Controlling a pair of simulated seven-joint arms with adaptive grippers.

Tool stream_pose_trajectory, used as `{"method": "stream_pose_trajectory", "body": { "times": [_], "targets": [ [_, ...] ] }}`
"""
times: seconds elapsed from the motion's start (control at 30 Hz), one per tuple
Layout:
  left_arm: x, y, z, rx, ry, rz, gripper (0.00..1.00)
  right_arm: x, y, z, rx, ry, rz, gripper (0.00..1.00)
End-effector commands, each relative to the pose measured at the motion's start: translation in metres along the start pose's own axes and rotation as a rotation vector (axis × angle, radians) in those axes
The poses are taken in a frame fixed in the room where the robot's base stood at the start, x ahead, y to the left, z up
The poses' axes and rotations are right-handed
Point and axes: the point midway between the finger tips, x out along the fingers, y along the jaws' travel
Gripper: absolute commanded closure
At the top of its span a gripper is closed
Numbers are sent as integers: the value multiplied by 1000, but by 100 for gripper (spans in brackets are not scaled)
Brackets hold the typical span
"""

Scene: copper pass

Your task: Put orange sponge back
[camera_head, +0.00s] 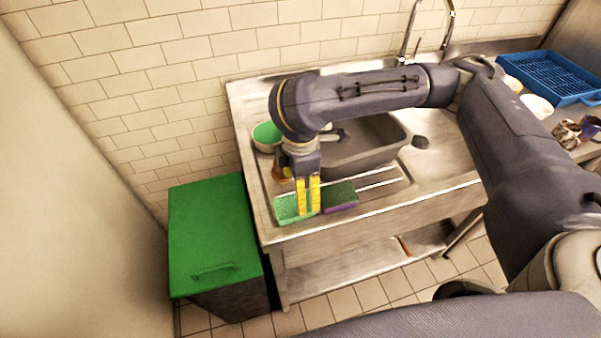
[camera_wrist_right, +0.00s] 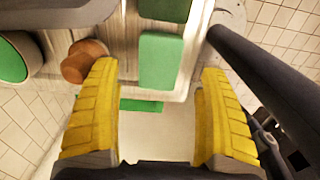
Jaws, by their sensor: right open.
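No plainly orange sponge shows. A green-topped sponge (camera_head: 288,209) lies at the left front of the metal sink counter; its underside colour cannot be told. It also shows in the right wrist view (camera_wrist_right: 160,61), beyond the fingers. My right gripper (camera_head: 308,211), with yellow fingers, points down over this sponge and covers part of it in the head view. Its fingers are apart with nothing held between them in the right wrist view (camera_wrist_right: 160,115). A second sponge, dark green over purple (camera_head: 341,198), lies just right of it. My left gripper is not in view.
An orange-brown round object (camera_wrist_right: 83,62) and a green-filled bowl (camera_head: 267,134) stand behind the sponges. The sink basin (camera_head: 350,160) is beyond. A green-lidded bin (camera_head: 212,225) stands left of the counter. A blue rack (camera_head: 550,75) and dishes are at right.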

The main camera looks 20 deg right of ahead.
Motion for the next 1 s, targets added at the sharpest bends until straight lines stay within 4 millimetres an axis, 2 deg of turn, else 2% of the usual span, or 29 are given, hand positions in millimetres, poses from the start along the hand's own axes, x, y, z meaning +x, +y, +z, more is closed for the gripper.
{"method": "stream_pose_trajectory", "body": {
  "times": [0.1,0.4,0.6,1.0],
  "targets": [
    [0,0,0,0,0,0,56,-16,1,0,-1,0,4,22],
    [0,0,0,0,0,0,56,-40,0,0,-2,-1,2,22],
    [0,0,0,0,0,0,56,-47,0,0,-1,0,-1,22],
    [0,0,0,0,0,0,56,-48,0,0,-1,0,-1,22]
  ]
}}
